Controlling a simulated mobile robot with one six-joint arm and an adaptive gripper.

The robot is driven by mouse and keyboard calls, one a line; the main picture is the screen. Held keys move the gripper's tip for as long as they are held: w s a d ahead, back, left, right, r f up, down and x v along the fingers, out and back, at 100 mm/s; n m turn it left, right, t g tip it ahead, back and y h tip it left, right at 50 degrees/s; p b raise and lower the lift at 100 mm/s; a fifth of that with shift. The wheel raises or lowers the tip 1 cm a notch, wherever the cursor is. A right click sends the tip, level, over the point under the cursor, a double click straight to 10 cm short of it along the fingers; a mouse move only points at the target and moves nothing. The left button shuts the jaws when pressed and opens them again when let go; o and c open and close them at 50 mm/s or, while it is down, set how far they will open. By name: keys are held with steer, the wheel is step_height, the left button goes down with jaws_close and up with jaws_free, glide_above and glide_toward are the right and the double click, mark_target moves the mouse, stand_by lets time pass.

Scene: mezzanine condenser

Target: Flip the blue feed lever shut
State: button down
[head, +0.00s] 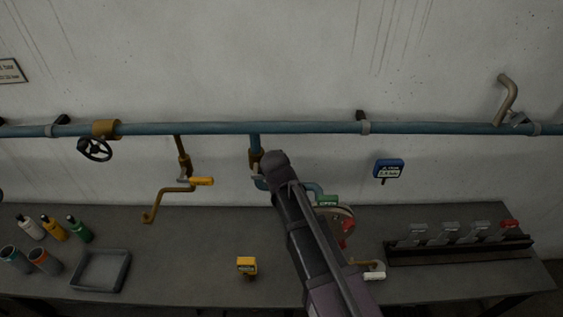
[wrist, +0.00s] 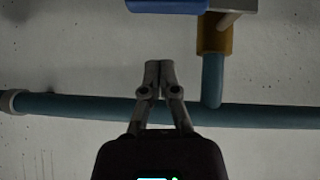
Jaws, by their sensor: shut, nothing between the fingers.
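A blue part (wrist: 165,5), which looks like the feed lever's handle, is at the top edge of the wrist view and partly cut off. It meets a grey piece by the brass valve body (wrist: 214,35) on a short blue branch pipe. My gripper (wrist: 159,64) is shut and empty. In the wrist picture its fingertips lie below the blue part and left of the valve, with a visible gap. My fingers are hidden in the head view.
A long blue pipe (head: 210,128) runs along the wall. A yellow-handled lever (head: 202,181) on a brown pipe is to the left. The grey bench (head: 200,245) holds bottles and a tray.

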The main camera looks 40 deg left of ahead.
steer(key=p+v, duration=0.5)
steer(key=v, duration=0.3)
steer(key=shift+w+d, duration=0.15)
steer(key=shift+d, duration=0.15)
stand_by(0.5)
steer(key=w+d+f+m+g+h+b, duration=0.15)
steer(key=w+d+f+b, duration=0.3)
steer(key=d, duration=0.55)
steer(key=w+d+f+m+h+b, duration=0.2)
steer(key=w+d+f+b, duration=0.3)
steer(key=d, duration=0.5)
steer(key=w+d+f+m+g+h+b, duration=0.1)
steer(key=w+d+f+h+b, duration=0.15)
steer(key=w+d+f, duration=0.5)
steer(key=s+d+f+m+g+b, duration=0.1)
steer(key=d+f+b, duration=0.3)
steer(key=d, duration=0.7)
steer(key=s+d+f+m+g+b, duration=0.2)
steer(key=d+f+b, duration=0.3)
steer(key=d, duration=0.6)
steer(key=s+d+f+m+g+b, duration=0.1)
steer(key=d+f+b, duration=0.3)
steer(key=d, duration=0.7)
steer(key=shift+s+d+f+m, duration=0.2)
steer(key=shift+s+f+m, duration=0.15)
steer(key=shift+s+f, duration=0.2)
steer(key=shift+g, duration=0.25)
